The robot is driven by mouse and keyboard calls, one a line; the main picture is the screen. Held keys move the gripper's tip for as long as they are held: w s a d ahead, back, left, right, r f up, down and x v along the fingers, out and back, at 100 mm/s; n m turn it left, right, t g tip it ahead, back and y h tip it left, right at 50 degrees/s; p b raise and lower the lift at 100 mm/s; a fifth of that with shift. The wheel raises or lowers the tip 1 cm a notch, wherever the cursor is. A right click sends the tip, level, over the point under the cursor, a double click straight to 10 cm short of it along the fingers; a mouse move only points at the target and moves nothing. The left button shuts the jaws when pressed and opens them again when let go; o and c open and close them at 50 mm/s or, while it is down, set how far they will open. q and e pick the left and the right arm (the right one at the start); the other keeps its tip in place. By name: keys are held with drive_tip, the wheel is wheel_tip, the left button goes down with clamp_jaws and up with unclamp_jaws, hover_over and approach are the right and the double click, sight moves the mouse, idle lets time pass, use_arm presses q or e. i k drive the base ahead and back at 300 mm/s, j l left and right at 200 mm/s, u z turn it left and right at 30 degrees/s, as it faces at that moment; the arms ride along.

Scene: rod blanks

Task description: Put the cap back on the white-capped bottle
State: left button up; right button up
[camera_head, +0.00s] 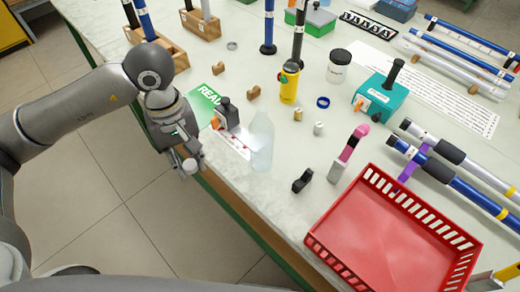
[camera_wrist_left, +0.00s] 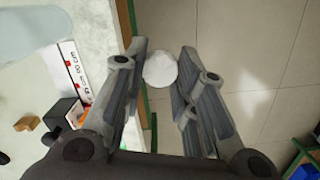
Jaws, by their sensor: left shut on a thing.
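My left gripper (camera_head: 187,163) hangs just off the near left edge of the table, over the floor. In the left wrist view my left gripper (camera_wrist_left: 162,52) is shut on a round white cap (camera_wrist_left: 160,70), held between its fingertips. A translucent pale bottle (camera_head: 262,145) stands upright on the table near the front edge, to the right of the gripper and apart from it. Its narrow neck shows no cap. A pale translucent shape at the upper left of the wrist view seems to be this bottle (camera_wrist_left: 45,28). My right gripper is not in view.
A black and orange tool (camera_head: 226,115) stands between gripper and bottle, beside a green sign (camera_head: 203,98). A small black block (camera_head: 302,181) and red basket (camera_head: 385,240) lie right of the bottle. A yellow container (camera_head: 289,84) stands behind it.

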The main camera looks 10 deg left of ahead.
sight(261, 131)
drive_tip(key=k+j, duration=0.2)
drive_tip(key=k, duration=0.25)
drive_tip(key=k+j, duration=0.15)
drive_tip(key=k, duration=0.35)
drive_tip(key=j+z, duration=0.05)
